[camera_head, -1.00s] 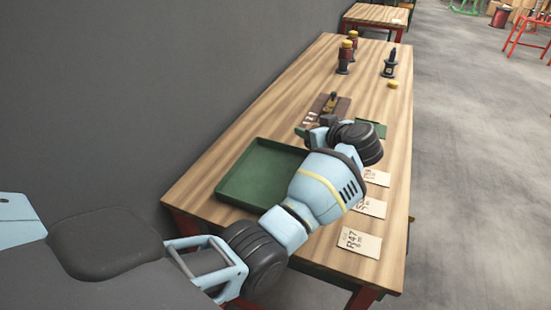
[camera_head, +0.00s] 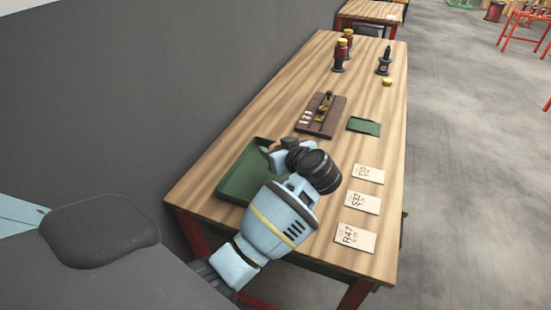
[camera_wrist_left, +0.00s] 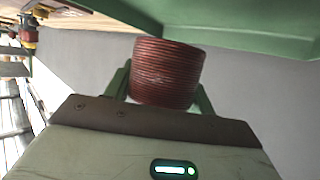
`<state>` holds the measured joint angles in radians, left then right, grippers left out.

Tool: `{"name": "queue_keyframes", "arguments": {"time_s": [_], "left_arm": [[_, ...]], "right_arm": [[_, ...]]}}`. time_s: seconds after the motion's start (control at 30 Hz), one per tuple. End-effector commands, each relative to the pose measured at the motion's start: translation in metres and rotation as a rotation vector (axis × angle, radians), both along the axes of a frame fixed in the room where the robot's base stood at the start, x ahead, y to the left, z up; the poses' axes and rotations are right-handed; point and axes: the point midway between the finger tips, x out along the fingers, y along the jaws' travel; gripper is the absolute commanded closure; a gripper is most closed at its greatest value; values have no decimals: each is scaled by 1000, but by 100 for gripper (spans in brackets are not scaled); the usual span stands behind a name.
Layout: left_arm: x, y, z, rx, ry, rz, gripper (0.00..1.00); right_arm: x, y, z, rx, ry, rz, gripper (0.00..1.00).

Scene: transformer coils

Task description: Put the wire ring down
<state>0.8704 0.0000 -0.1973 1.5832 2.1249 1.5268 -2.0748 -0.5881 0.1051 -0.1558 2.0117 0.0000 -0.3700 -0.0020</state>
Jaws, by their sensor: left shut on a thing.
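The wire ring (camera_wrist_left: 166,73) is a reddish-brown wound coil. In the left wrist view it sits between the two green fingers of my left gripper (camera_wrist_left: 163,90), which is shut on it. In the head view my left gripper (camera_head: 268,148) is over the far part of the green tray (camera_head: 233,188), and I cannot make out the ring there. The tray's green edge also shows close to the ring in the left wrist view (camera_wrist_left: 240,35); whether they touch I cannot tell. My arm hides the tray's right side. My right gripper is not in view.
A dark wooden board (camera_head: 309,124) with small parts lies beyond the tray, with a small green mat (camera_head: 364,125) beside it. Label cards (camera_head: 355,237) line the right edge. Dark red spools (camera_head: 339,59) and a black post (camera_head: 384,63) stand at the far end.

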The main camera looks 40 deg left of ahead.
Motion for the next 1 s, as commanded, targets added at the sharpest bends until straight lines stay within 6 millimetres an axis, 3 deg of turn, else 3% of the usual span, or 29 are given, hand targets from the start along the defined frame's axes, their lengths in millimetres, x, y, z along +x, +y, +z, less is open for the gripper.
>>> {"name": "queue_keyframes", "arguments": {"time_s": [0.07, 0.3, 1.0], "left_arm": [[-7, 2, 1, 2, -3, -1, 73], [-6, 2, -34, 2, 2, 0, 73], [-6, 2, -45, 0, -1, 0, 73]], "right_arm": [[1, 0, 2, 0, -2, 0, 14], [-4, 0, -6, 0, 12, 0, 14], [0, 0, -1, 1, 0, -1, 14]]}}
